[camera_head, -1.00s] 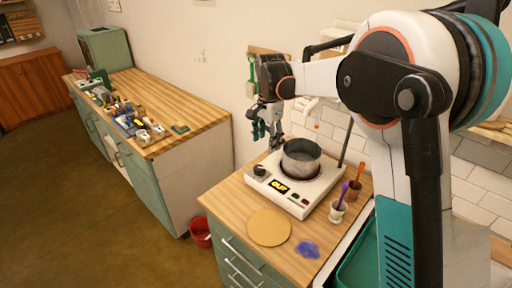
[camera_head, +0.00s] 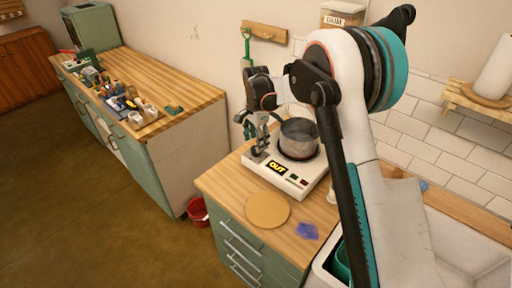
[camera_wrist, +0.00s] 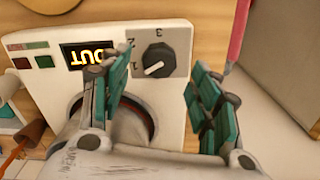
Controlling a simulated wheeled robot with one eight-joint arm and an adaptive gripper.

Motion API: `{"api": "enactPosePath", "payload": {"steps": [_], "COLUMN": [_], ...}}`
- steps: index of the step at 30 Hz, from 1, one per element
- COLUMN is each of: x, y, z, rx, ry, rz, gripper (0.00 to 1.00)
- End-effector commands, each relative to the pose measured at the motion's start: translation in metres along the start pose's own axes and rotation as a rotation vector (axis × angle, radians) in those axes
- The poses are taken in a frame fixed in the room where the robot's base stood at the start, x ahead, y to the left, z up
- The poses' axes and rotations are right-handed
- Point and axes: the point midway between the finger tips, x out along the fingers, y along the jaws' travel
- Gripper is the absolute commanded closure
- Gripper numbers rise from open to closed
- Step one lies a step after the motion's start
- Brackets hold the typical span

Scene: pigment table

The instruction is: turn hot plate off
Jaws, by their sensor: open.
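The hot plate (camera_head: 314,180) is a white box on the wooden counter. Its display (camera_head: 277,168) is lit with yellow letters that look like "OUT". The display shows upside down in the wrist view (camera_wrist: 88,54). A grey metal pot (camera_head: 298,142) stands on the heating ring. The dark round knob (camera_wrist: 158,60) has a white pointer mark angled toward the lower left, near the numeral 1. My gripper (camera_head: 258,146) is open just above the knob corner. In the wrist view its teal fingers (camera_wrist: 160,85) lie either side of the knob, apart from it.
A round tan board (camera_head: 267,210) and a blue powder patch (camera_head: 307,231) lie on the counter in front. A red bucket (camera_head: 198,211) stands on the floor. A brown stick (camera_wrist: 15,150) shows at left in the wrist view. A sink (camera_head: 470,250) is at right.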

Motion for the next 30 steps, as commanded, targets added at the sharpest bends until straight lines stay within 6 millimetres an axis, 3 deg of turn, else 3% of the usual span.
{"api": "enactPosePath", "payload": {"steps": [7, 18, 24, 30], "x": [0.028, 0.032, 0.032, 0.032], "y": [0.000, 0.000, 0.000, 0.000], "z": [0.000, 0.000, 0.000, 0.000], "rx": [0.000, 0.000, 0.000, -0.004], "ry": [0.000, 0.000, 0.000, 0.000], "rz": [0.000, 0.000, 0.000, 0.000], "gripper": [0.43, 0.43, 0.88, 0.88]}}
